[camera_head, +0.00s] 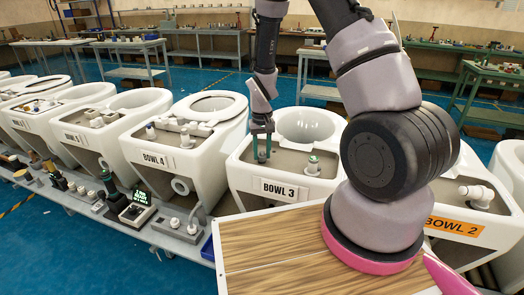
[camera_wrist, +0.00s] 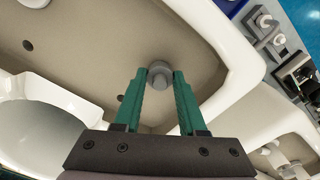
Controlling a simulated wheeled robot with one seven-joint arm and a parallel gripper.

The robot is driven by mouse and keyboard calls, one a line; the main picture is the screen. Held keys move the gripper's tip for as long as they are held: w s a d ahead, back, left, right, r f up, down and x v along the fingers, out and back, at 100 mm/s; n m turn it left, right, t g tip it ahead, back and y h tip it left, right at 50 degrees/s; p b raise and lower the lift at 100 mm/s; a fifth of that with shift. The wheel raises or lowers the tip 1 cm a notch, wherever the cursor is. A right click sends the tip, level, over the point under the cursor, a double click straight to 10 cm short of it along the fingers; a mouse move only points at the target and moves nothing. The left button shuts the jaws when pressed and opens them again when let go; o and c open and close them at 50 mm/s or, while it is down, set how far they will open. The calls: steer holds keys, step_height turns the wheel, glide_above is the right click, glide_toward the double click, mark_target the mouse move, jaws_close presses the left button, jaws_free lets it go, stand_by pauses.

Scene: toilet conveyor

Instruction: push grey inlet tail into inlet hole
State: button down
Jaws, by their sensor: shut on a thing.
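My gripper (camera_head: 262,157) is over the tank deck of the white toilet labelled BOWL 3 (camera_head: 246,167). In the wrist view, the green fingers (camera_wrist: 160,80) are shut on a round grey piece, which looks like the grey inlet tail (camera_wrist: 160,70). The piece is between the fingertips, at or just above the beige deck (camera_wrist: 90,50). I cannot tell whether it touches the deck or sits in a hole. One dark hole (camera_wrist: 28,46) and another dark hole (camera_wrist: 121,98) are open in the deck. Any hole directly under the piece is hidden.
The open bowl (camera_head: 303,125) lies behind. White rims surround the deck. A parts bench (camera_head: 175,228) is at front left, and a wooden board (camera_head: 275,245) is in front.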

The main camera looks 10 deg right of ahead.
steer(key=shift+f, duration=0.35)
steer(key=shift+r, duration=0.1)
steer(key=shift+r, duration=1.3)
steer(key=shift+f, duration=1.4)
stand_by(0.6)
steer(key=shift+c, duration=2)
jaws_free()
